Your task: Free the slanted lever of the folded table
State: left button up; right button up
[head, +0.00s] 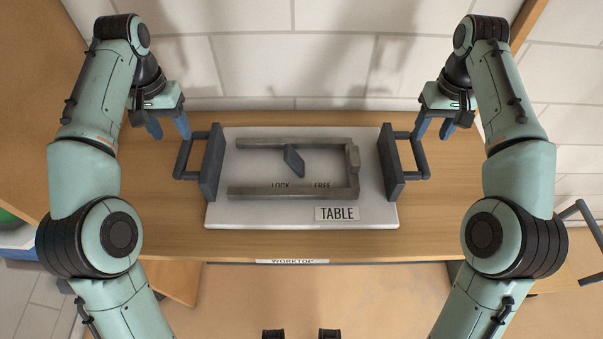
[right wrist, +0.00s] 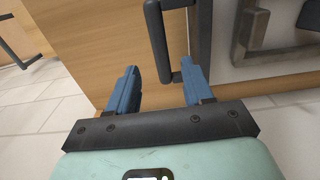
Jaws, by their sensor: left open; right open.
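The folded table (head: 260,215) is a pale slab marked TABLE, lying flat on the wooden worktop. A grey folded leg frame (head: 354,170) lies on it. The small dark slanted lever (head: 293,161) stands inside that frame, above and between the words LOCK and FREE. Dark handles stand at the slab's left side (head: 211,160) and right side (head: 390,160). My left gripper (head: 168,130) is open and empty behind the left handle. My right gripper (head: 435,130) is open behind the right handle; in the right wrist view the handle's bar (right wrist: 157,40) appears between its fingers (right wrist: 160,88), not visibly gripped.
The worktop (head: 450,215) has bare wood on both sides of the slab, with a WORKTOP label (head: 292,262) on its front edge. A white block wall (head: 300,60) rises close behind. A wooden panel (head: 30,80) stands at the far left.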

aim_at(291, 158)
jog(key=k, duration=1.5)
